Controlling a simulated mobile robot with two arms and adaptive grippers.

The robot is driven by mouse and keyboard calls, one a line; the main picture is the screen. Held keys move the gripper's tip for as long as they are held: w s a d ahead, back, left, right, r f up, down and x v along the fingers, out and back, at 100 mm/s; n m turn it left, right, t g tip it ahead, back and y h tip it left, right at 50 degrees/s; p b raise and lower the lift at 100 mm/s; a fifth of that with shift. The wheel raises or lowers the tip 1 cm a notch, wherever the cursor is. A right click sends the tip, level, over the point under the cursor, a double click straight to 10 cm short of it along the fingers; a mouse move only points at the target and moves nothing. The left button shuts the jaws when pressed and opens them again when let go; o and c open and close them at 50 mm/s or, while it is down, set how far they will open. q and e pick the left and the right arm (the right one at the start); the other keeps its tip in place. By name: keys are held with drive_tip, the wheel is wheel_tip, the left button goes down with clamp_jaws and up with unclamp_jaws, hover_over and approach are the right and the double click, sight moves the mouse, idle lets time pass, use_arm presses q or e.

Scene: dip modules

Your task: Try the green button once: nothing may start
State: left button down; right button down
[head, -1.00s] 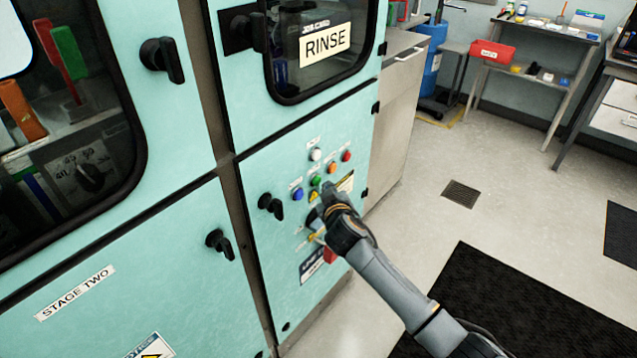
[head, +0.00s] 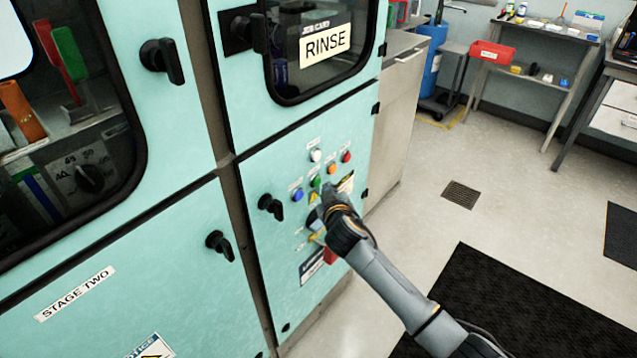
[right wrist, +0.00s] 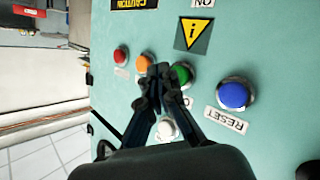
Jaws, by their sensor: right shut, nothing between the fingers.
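The green button (head: 315,182) sits on the teal panel under the RINSE window. In the right wrist view the green button (right wrist: 182,73) is just right of my fingertips, its left side partly covered by a finger. My right gripper (head: 327,188) is shut and empty in front of the panel; its closed fingertips (right wrist: 160,70) also show in the wrist view, between the orange and green buttons. I cannot tell whether they touch anything. My left gripper is in neither view.
Near the green button are a white button (head: 316,155), a red button (head: 347,157), an orange button (head: 332,169) and a blue button (head: 297,195). A black knob (head: 271,206) sticks out at left. Open floor (head: 430,205) lies to the right.

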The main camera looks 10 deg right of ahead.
drive_tip(key=shift+w+a, duration=0.3)
drive_tip(key=shift+w, duration=0.1)
drive_tip(key=shift+w+a+b, duration=0.25)
drive_tip(key=shift+w+b, duration=0.05)
drive_tip(key=shift+b, duration=0.2)
idle(0.7)
drive_tip(key=shift+r, duration=0.1)
drive_tip(key=shift+s+d+p, duration=0.5)
drive_tip(key=shift+s+p, duration=0.05)
drive_tip(key=shift+s, duration=0.1)
